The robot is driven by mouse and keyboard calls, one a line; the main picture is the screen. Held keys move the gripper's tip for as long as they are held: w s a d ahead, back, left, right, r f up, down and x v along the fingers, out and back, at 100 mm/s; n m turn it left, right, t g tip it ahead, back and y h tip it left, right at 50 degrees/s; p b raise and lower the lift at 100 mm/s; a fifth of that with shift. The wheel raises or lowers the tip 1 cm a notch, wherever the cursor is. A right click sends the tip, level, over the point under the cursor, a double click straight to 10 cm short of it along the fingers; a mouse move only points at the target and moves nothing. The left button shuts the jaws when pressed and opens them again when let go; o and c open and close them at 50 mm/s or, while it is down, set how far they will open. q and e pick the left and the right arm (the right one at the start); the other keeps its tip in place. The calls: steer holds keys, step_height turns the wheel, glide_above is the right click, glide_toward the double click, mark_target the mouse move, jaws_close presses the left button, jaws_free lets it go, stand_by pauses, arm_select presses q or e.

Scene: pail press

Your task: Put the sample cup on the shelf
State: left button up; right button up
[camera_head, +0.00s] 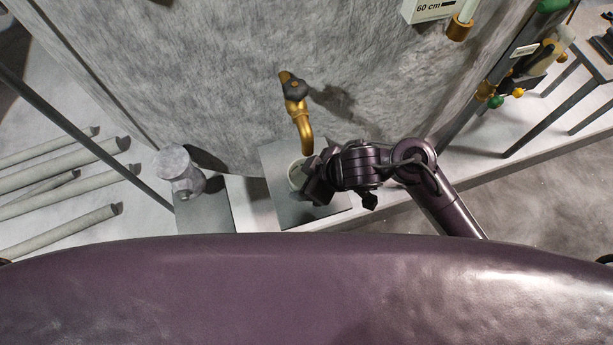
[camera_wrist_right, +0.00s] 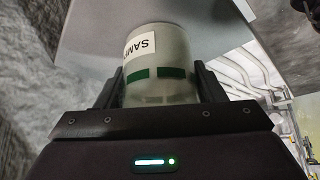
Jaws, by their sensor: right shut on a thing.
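The sample cup (camera_wrist_right: 158,62) is whitish with a green band and a label reading "SAM". In the right wrist view it sits between the two fingers of my right gripper (camera_wrist_right: 160,88), which is shut on it. In the head view the cup (camera_head: 297,174) is partly hidden by my right gripper (camera_head: 312,182). It is over a dark grey plate (camera_head: 275,180), below a brass tap (camera_head: 299,105). I cannot tell whether the cup touches the plate. Which surface is the shelf is not clear. My left gripper is not in view.
A large grey vessel wall (camera_head: 210,70) fills the back. A grey metal fitting (camera_head: 178,168) stands on another plate at the left. Grey pipes (camera_head: 70,190) lie further left. A dark frame with valves (camera_head: 510,70) is at the right. The tap's spout is close to my right gripper.

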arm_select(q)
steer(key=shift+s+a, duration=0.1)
arm_select(e)
steer(key=shift+d, duration=0.15)
steer(key=shift+f, duration=0.2)
steer(key=o, duration=0.9)
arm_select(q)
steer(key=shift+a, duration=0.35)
arm_select(e)
steer(key=shift+o, duration=0.2)
steer(key=shift+r, duration=0.1)
steer(key=shift+s+d+r, duration=0.1)
steer(key=shift+r, duration=0.45)
arm_select(q)
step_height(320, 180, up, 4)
steer(key=p, duration=0.4)
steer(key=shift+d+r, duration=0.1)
arm_select(e)
steer(key=v, duration=1.1)
